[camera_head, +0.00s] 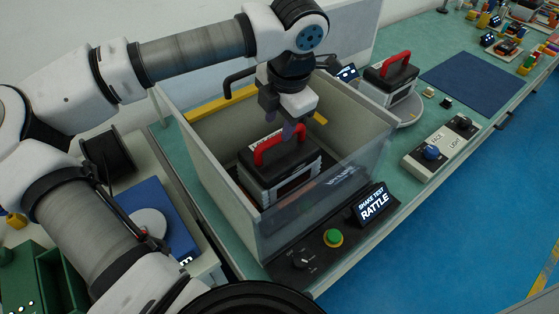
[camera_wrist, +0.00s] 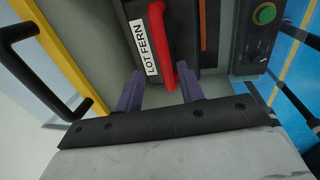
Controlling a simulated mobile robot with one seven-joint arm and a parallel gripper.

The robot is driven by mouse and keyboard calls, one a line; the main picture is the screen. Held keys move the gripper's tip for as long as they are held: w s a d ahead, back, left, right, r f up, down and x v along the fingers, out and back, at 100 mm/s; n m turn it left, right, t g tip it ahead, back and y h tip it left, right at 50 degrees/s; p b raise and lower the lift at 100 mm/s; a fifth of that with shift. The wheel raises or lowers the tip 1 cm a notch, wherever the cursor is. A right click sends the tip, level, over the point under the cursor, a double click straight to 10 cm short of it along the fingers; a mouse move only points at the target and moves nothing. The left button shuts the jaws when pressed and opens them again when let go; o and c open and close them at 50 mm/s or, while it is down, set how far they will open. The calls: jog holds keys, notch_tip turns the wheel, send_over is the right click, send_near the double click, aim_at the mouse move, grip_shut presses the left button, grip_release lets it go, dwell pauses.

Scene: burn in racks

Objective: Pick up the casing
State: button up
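A black and grey casing (camera_head: 285,178) with a red handle (camera_head: 262,153) sits inside the shake test box (camera_head: 205,165). In the wrist view the same casing (camera_wrist: 186,20) shows its red handle (camera_wrist: 160,45) and a white label reading "LOT FERN". My gripper (camera_head: 287,130) hangs just above the casing, pointing down, close to the handle. In the wrist view my gripper (camera_wrist: 161,92) has its two purple fingers spread apart, with the handle's near end lined up between them. Nothing is held. I cannot tell whether the fingertips reach down past the handle.
The box has a clear front panel and a yellow strip (camera_head: 222,103) on its back edge. A "SHAKE TEST RATTLE" display (camera_head: 372,204) and a green button (camera_head: 333,238) stand in front. A second red-handled casing (camera_head: 388,82) stands behind right. A dark blue mat (camera_head: 475,82) is clear.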

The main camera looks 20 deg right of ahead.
jog(key=p, duration=0.2)
send_over(279, 158)
jog(key=w+d, duration=0.1)
jog(key=w, duration=0.1)
notch_tip(279, 158, down, 4)
jog(key=shift+s+f, duration=0.1)
jog(key=shift+a+f, duration=0.1)
jog(key=shift+f, duration=0.5)
grip_shut()
jog(key=shift+r, duration=0.1)
dwell(0.4)
